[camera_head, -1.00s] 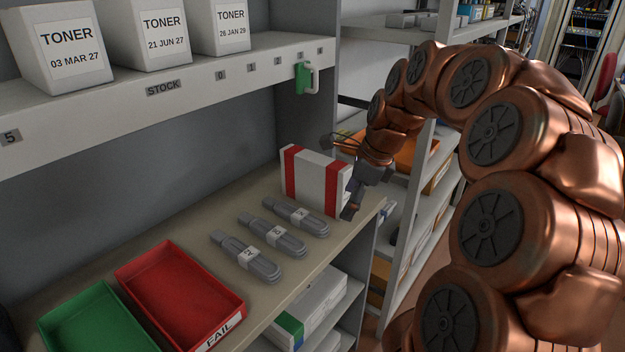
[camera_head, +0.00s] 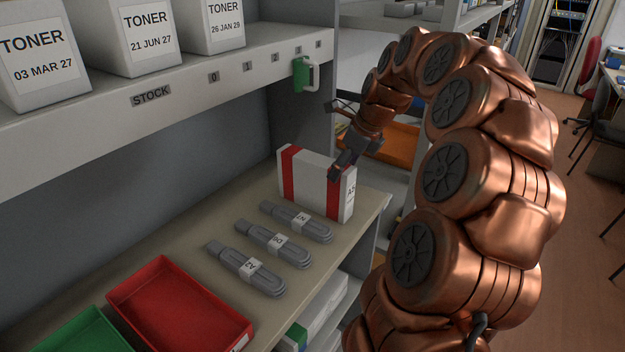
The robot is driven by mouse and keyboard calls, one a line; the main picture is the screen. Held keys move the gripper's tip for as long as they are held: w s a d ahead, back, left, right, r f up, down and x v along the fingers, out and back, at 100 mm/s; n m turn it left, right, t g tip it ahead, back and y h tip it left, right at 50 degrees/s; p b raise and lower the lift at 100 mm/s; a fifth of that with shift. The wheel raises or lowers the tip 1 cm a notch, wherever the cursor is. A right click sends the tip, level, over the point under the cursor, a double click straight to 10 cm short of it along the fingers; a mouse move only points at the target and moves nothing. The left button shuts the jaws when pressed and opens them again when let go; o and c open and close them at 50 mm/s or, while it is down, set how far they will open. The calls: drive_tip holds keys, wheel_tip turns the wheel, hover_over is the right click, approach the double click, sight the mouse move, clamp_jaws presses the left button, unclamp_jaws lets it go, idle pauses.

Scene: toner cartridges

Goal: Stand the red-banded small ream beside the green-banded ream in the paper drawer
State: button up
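The red-banded small ream (camera_head: 316,188) stands upright on the beige shelf top, a white pack with two red bands and small print on its right end. My gripper (camera_head: 338,173) is at its upper right corner, with dark fingers in front of or over its top edge. I cannot tell whether they touch the ream or how far apart they are. A white pack with a green band (camera_head: 294,338), apparently the green-banded ream, shows partly below the shelf top. The shelf edge and picture edge hide much of it and of the drawer.
Several grey cable bundles (camera_head: 272,245) lie in front of the ream. A red tray (camera_head: 180,310) and a green tray (camera_head: 82,335) are at lower left. A stock shelf (camera_head: 190,85) with toner boxes overhangs the back. Bare shelf top lies right of the bundles.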

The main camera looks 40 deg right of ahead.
sight(315, 158)
drive_tip(key=shift+w+a, duration=0.25)
drive_tip(key=shift+w, duration=0.45)
drive_tip(key=shift+w+a, duration=0.25)
drive_tip(key=shift+w, duration=0.45)
drive_tip(key=w, duration=0.1)
drive_tip(key=w+a+p, duration=0.1)
drive_tip(key=w+p, duration=0.1)
drive_tip(key=w, duration=0.1)
drive_tip(key=shift+a, duration=0.25)
drive_tip(key=shift+w+a, duration=0.1)
drive_tip(key=shift+w, duration=0.25)
drive_tip(key=shift+w+f, duration=0.1)
drive_tip(key=shift+f, duration=0.5)
clamp_jaws()
drive_tip(key=shift+p, duration=0.3)
